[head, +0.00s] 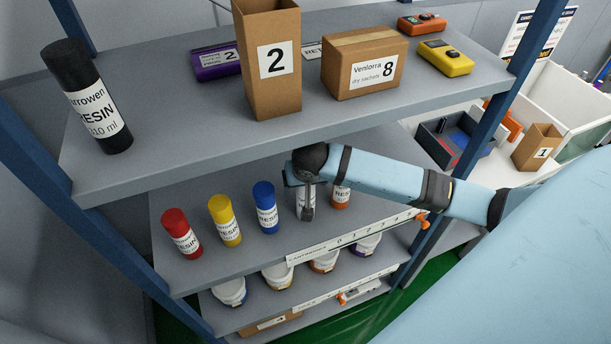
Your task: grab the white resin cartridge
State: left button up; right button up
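A pale cartridge (300,198) with a "RES" label stands on the middle shelf (240,265), in the row of resin cartridges between the blue one and the orange one. It looks white, but its top and much of its front are hidden by my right gripper (308,202). That arm comes in from the right, and the gripper points down over the cartridge. A dark finger lies in front of the label. I cannot tell whether the fingers are closed on the cartridge. My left gripper is not in view.
Red (181,233), yellow (224,220), blue (265,207) and orange (341,196) cartridges stand in the row. The upper shelf (190,140) holds a black cartridge (88,97) and boxes. A blue post (487,110) stands behind my arm. White tubs (278,276) fill the shelf below.

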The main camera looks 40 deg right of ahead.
jog(key=c, duration=1.5)
